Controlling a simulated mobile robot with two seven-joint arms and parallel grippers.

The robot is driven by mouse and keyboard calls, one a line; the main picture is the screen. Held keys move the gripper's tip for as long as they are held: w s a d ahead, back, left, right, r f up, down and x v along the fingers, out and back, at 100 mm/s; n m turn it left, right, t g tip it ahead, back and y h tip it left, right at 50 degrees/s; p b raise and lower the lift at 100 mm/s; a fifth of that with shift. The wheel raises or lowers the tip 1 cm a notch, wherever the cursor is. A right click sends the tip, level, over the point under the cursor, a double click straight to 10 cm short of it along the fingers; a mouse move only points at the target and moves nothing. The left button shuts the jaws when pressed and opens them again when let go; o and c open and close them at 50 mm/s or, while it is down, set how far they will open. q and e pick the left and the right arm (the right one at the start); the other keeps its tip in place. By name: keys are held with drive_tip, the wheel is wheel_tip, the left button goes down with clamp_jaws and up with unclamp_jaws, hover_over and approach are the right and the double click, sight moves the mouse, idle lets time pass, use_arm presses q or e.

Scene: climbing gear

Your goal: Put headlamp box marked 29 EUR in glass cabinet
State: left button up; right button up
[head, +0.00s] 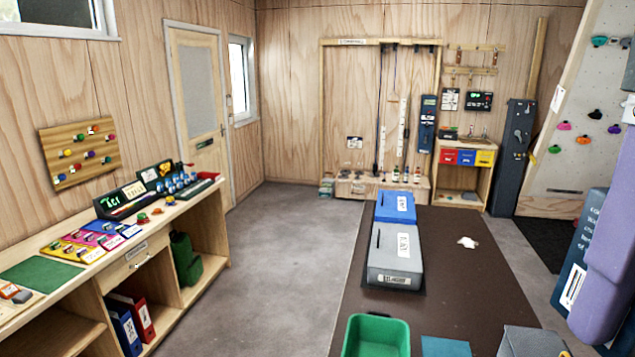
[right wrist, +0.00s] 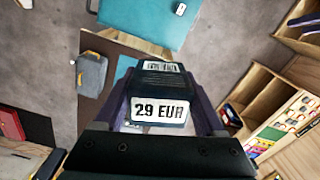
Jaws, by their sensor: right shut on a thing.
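The headlamp box (right wrist: 160,108) is dark with a white label reading 29 EUR, and it fills the middle of the right wrist view. My right gripper (right wrist: 165,100) is shut on it, with a finger along each side. The box is held up above the floor, clear of other surfaces as far as I can see. I cannot make out a glass cabinet in either view. My left gripper is not in view.
A brown table (head: 460,247) bears a grey box (head: 396,251), a blue-lidded box (head: 396,206) and a green bin (head: 376,336). A wooden counter (head: 190,236) stands at left. Open grey floor (head: 290,245) lies between. Wooden shelves (right wrist: 282,112) show in the right wrist view.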

drive_tip(key=r+p, duration=0.2)
drive_tip(key=r, duration=0.2)
drive_tip(key=shift+s+r+p, duration=0.15)
drive_tip(key=shift+s+p, duration=0.25)
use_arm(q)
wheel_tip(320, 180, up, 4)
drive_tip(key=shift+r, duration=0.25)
